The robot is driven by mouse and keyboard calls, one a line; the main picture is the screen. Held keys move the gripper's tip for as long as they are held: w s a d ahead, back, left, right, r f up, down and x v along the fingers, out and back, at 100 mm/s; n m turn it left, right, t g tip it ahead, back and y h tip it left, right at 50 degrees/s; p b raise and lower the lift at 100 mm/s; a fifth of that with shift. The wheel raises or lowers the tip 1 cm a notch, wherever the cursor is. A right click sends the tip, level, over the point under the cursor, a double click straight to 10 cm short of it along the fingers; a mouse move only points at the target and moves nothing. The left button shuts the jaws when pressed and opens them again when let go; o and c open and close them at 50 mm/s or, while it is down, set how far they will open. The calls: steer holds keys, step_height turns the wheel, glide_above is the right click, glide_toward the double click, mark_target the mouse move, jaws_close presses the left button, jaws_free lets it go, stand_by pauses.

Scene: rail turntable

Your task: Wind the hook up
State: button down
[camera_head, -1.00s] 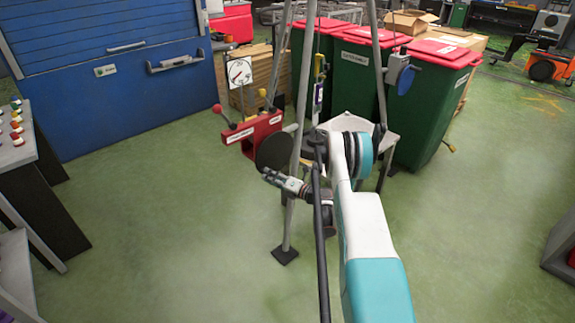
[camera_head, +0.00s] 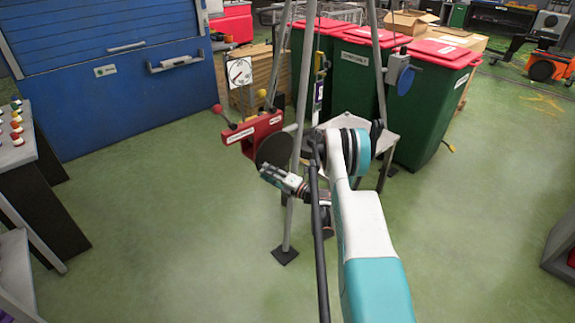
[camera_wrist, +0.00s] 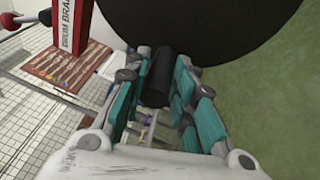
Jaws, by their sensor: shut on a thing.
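My gripper (camera_head: 270,174) is at the dark round disc (camera_head: 274,150) on the winch side of a grey-legged frame. In the wrist view, my gripper (camera_wrist: 158,92) is shut around a black cylindrical handle (camera_wrist: 159,72) that stands out from the large black disc (camera_wrist: 205,22). A red bracket (camera_head: 254,133) with red- and yellow-knobbed levers is beside the disc. Its label in the wrist view (camera_wrist: 75,25) reads as a drum brake. A small yellow piece (camera_head: 319,64) hangs inside the frame; I cannot tell if it is the hook.
A white dial (camera_head: 240,72) stands behind the red bracket. Green bins (camera_head: 355,85) with red lids are behind the frame. A frame leg (camera_head: 290,215) is close to my gripper. Green floor (camera_head: 160,200) is clear to the left.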

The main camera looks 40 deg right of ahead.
steer(key=shift+d+r, duration=0.15)
steer(key=shift+r+p, duration=0.5)
steer(key=shift+r, duration=0.8)
steer(key=c, duration=1.2)
jaws_free()
steer(key=shift+s+a+f, duration=0.1)
steer(key=shift+a, duration=0.1)
